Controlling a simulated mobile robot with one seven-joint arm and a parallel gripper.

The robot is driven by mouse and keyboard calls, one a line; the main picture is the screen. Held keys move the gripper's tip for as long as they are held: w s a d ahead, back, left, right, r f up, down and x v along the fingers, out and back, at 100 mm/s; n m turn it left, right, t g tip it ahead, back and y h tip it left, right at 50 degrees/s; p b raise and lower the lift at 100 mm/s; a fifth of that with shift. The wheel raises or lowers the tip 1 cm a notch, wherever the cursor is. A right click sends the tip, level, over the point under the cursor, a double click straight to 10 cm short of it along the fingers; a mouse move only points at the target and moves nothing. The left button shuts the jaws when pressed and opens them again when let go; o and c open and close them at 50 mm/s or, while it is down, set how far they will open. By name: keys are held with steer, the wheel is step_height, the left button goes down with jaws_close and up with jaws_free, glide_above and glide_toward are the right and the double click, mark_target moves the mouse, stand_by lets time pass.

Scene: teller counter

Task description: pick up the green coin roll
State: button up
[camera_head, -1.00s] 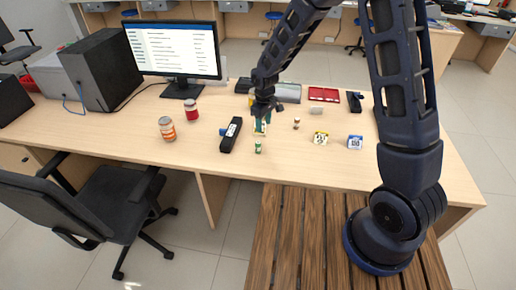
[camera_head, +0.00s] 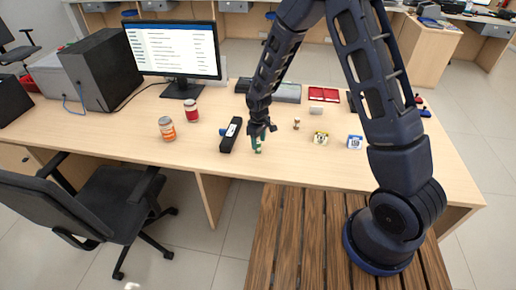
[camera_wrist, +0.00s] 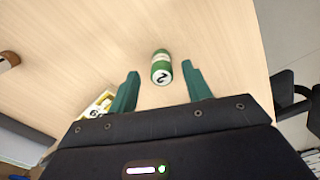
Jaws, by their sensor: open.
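The green coin roll (camera_wrist: 161,68) stands on the counter, green with a pale band and a dark mark. In the wrist view it lies just beyond and between the two fingertips. My gripper (camera_wrist: 160,82) is open, with its two green fingers apart and nothing between them. In the head view my gripper (camera_head: 258,137) points down at the green coin roll (camera_head: 258,149), low over the counter near its front edge. The gripper partly hides the roll there.
A small brown-and-white roll (camera_head: 296,123), a yellow-marked block (camera_head: 320,138) and a blue-marked block (camera_head: 355,142) stand to the right. Two jars (camera_head: 167,129) (camera_head: 191,110) stand farther left. Counter between these is bare.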

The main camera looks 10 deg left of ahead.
mark_target(258, 142)
steer(key=shift+a+f, duration=0.1)
steer(key=shift+f, duration=1.85)
jaws_close()
